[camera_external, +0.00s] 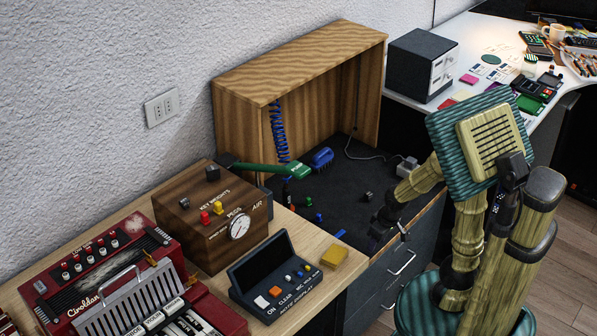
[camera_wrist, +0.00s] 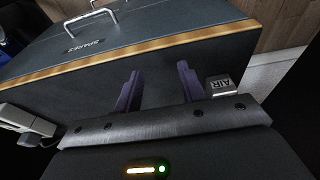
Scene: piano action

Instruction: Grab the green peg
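A small green piece (camera_external: 307,201), seemingly the green peg, lies on the dark mat (camera_external: 340,190), near small red and blue pieces. Its exact shape is too small to tell. My gripper (camera_external: 380,228) is over the front part of the mat, to the right of the green piece and apart from it. In the wrist view my gripper (camera_wrist: 158,88) has its two purple fingers spread, with nothing between them. No green peg shows in the wrist view.
A green-handled tool (camera_external: 285,171) and a blue brush-like tool (camera_external: 321,158) lie behind the pieces. A small dark block (camera_external: 367,196) sits nearby. The AIR block (camera_wrist: 224,86) is beside my right finger, near the mat's wooden edge (camera_wrist: 150,47).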

